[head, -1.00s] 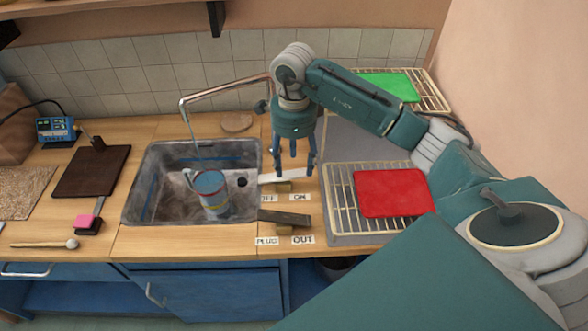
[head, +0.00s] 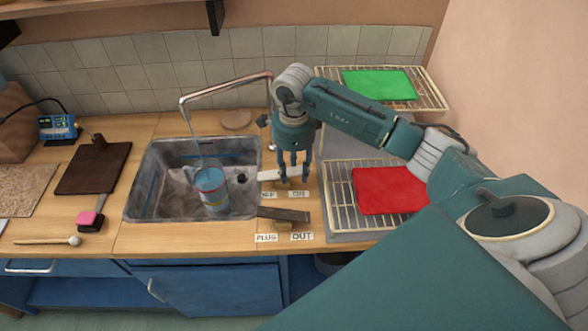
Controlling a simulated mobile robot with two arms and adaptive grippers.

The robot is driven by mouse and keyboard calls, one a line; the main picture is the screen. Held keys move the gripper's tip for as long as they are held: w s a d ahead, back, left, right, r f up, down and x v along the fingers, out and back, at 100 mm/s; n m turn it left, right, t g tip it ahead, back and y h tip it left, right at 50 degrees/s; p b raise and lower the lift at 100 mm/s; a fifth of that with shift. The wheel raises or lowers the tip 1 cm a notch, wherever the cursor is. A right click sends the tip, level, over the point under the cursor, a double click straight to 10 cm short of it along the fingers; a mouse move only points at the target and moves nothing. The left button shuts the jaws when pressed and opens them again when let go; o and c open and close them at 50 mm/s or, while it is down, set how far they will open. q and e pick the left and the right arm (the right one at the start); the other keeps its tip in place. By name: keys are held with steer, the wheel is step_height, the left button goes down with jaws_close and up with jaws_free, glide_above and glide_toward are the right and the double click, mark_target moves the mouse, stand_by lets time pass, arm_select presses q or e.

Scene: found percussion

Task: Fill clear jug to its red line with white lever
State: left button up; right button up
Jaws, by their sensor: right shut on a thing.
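The clear jug (head: 211,190) stands upright in the sink below the curved tap (head: 228,85). It looks bluish with coloured bands round it, and a thin stream of water falls from the tap into its open top. The water level against the red line is too small to read. The white lever (head: 268,175) lies at the sink's right edge, behind the OFF and ON labels. My right gripper (head: 292,181) points down and is shut on the white lever near its right end, by the ON label. My left gripper is out of view.
A dark lever (head: 284,215) sits in front, by the PLUG and OUT labels. Right of it are a wire rack with a red mat (head: 389,190) and, behind, a green mat (head: 379,85). A dark board (head: 92,169) and a mallet (head: 48,242) lie left of the sink (head: 131,190).

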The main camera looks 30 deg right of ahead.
steer(key=shift+w+a+r+g+h, duration=0.2)
steer(key=shift+g+h, duration=0.2)
steer(key=shift+h, duration=0.2)
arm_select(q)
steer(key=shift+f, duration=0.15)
arm_select(e)
steer(key=shift+s, duration=0.1)
steer(key=o, duration=1.2)
steer(key=shift+c, duration=0.2)
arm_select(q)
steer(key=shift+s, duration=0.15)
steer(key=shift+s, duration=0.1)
arm_select(e)
steer(key=shift+r, duration=0.15)
step_height(320, 180, up, 12)
steer(key=a, duration=0.1)
steer(key=shift+w+a+f, duration=0.15)
steer(key=shift+w+f, duration=0.05)
steer(key=shift+w, duration=0.25)
steer(key=shift+s, duration=0.1)
